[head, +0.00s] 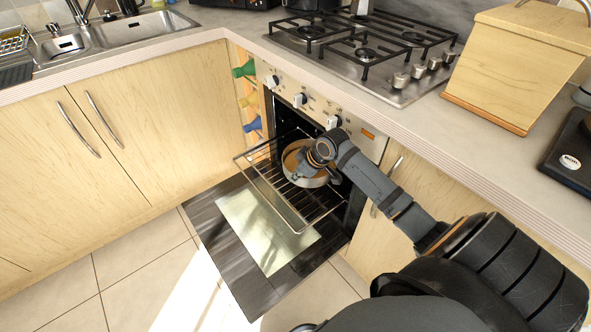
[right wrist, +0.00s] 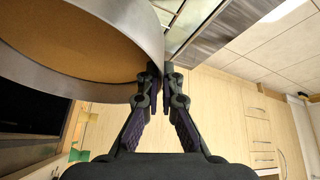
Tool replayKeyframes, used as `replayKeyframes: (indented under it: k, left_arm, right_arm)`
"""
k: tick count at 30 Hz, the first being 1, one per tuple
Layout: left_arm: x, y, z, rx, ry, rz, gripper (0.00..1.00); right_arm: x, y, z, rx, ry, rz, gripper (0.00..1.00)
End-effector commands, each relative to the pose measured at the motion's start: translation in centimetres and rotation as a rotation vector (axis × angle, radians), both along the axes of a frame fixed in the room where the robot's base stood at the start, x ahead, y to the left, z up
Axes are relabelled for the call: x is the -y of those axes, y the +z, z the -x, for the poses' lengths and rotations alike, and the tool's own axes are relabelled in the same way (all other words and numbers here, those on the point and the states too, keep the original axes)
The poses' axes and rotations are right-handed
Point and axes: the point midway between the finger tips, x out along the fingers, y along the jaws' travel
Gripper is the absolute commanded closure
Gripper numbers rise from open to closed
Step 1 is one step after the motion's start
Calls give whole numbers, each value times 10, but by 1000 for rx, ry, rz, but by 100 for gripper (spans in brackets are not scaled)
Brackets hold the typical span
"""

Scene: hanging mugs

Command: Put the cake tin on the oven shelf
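The cake tin (head: 291,164) is a round metallic tin with a brown inside, in the head view at the mouth of the oven. It appears large in the right wrist view (right wrist: 70,45). My right gripper (right wrist: 162,72) is shut on its rim, one finger on each side of the wall. In the head view my right gripper (head: 325,165) partly covers the tin. The oven shelf (head: 290,212) is a wire rack sticking out of the oven, under the tin. I cannot tell whether the tin touches the rack. My left gripper is not in view.
The oven door (head: 265,232) is folded down below the rack. The hob (head: 365,40) and countertop (head: 470,125) lie above the oven. The tiled floor (head: 130,270) is clear.

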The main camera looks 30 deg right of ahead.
Motion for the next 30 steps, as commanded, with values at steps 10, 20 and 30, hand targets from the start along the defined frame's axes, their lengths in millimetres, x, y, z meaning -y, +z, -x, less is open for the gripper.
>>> replayKeyframes:
  k: [10, 20, 30]
  left_arm:
    - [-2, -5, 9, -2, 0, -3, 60]
    - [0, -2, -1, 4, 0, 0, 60]
    - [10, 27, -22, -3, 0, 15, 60]
  right_arm:
    - [0, 3, 0, 1, 2, 0, 100]
    - [0, -27, 0, 0, 2, -2, 100]
    - [0, -58, 0, -1, 2, -2, 100]
